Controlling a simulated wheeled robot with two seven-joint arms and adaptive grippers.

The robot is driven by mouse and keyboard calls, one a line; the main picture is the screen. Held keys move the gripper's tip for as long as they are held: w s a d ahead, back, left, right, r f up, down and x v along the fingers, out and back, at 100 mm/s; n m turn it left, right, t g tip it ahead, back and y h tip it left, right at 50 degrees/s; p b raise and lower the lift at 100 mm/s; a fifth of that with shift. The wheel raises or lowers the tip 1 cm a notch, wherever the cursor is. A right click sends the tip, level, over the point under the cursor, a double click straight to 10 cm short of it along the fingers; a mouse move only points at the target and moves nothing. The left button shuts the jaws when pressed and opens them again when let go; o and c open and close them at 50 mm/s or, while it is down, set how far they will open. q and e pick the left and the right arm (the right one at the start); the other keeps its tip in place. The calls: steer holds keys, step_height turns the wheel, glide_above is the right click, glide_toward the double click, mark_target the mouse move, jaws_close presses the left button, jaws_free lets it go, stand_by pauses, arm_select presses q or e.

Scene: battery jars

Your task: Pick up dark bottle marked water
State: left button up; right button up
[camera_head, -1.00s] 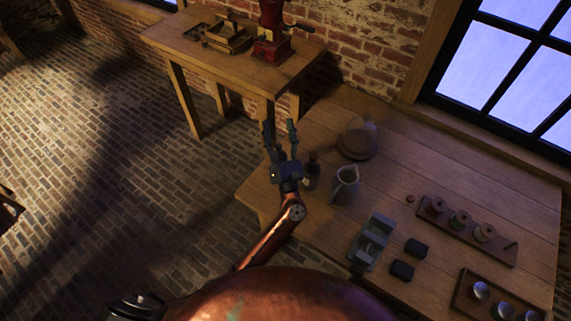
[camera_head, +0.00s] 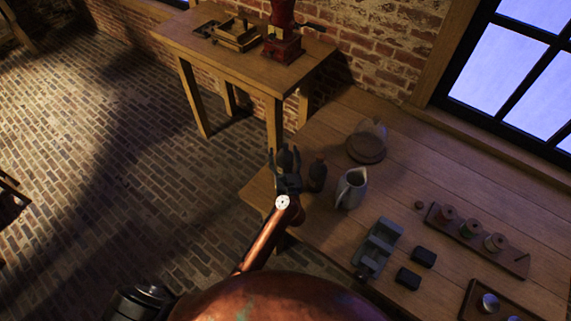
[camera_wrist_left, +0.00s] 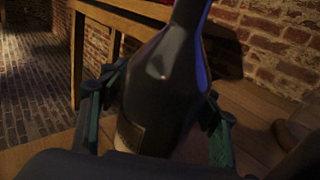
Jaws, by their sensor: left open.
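The dark bottle (camera_head: 317,173) stands upright near the left end of the wooden table, left of a pale pitcher. In the left wrist view the bottle (camera_wrist_left: 168,88) looms large and tilted across the picture, with a pale label low on its side; I cannot read the label. My left gripper (camera_head: 285,160) is open just left of the bottle in the head view. In the wrist view its green-grey fingers (camera_wrist_left: 155,115) show on either side of the bottle; I cannot tell whether they touch it. My right gripper is out of view.
The pitcher (camera_head: 351,188) stands close right of the bottle, with a domed object (camera_head: 367,143) behind it. A grey divided tray (camera_head: 378,248), small dark blocks and a rack of spools (camera_head: 478,241) lie further right. A second table (camera_head: 235,50) holds a red grinder (camera_head: 283,35).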

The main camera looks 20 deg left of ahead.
arm_select(q)
steer(key=shift+x, duration=0.95)
jaws_close()
